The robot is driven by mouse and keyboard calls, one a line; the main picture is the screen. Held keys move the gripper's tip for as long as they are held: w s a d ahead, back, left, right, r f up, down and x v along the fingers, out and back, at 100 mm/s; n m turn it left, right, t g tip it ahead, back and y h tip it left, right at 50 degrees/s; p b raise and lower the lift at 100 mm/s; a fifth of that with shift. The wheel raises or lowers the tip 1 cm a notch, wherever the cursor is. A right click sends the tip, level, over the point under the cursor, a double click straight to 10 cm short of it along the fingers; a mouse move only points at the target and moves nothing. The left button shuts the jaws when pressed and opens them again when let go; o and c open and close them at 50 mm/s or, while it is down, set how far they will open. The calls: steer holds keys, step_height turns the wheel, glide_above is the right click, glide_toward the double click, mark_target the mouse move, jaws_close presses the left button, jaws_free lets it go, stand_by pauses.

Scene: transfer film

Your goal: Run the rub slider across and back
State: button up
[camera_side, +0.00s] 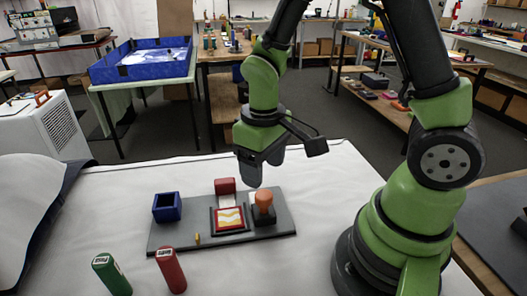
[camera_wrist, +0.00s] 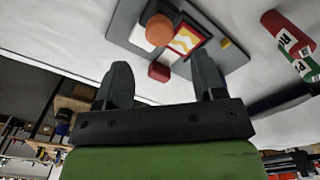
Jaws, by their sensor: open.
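The likely rub slider, an orange rounded knob (camera_side: 264,199) on a dark base, stands at the right of a grey board. It also shows in the wrist view (camera_wrist: 159,29). Left of it on the board is a framed film card (camera_side: 230,218) with a red border and a yellow-and-white pattern, also in the wrist view (camera_wrist: 186,39). My gripper (camera_side: 262,168) is above the board, just above and behind the knob, apart from it. Its two fingers are spread and empty in the wrist view (camera_wrist: 162,80).
The grey board (camera_side: 170,236) also carries a blue open box (camera_side: 167,207), a red block (camera_side: 225,186) and a small brass peg (camera_side: 197,239). A green cylinder (camera_side: 112,274) and a red cylinder (camera_side: 171,270) stand in front. The white tabletop (camera_side: 260,270) is clear at front right.

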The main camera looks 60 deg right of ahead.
steer(key=shift+r, duration=1.5)
step_height(320, 180, up, 9)
steer(key=m+t, duration=0.2)
steer(key=t, duration=0.1)
glide_above(264, 195)
steer(key=s, duration=0.3)
steer(key=s+a+r+m+t+y, duration=0.1)
steer(key=s+r+m+t+y, duration=0.1)
steer(key=s+r+t, duration=0.2)
steer(key=s+r, duration=0.1)
steer(key=s, duration=0.1)
steer(key=shift+s+a+r, duration=0.15)
steer(key=shift+s+r, duration=0.1)
steer(key=shift+s, duration=0.05)
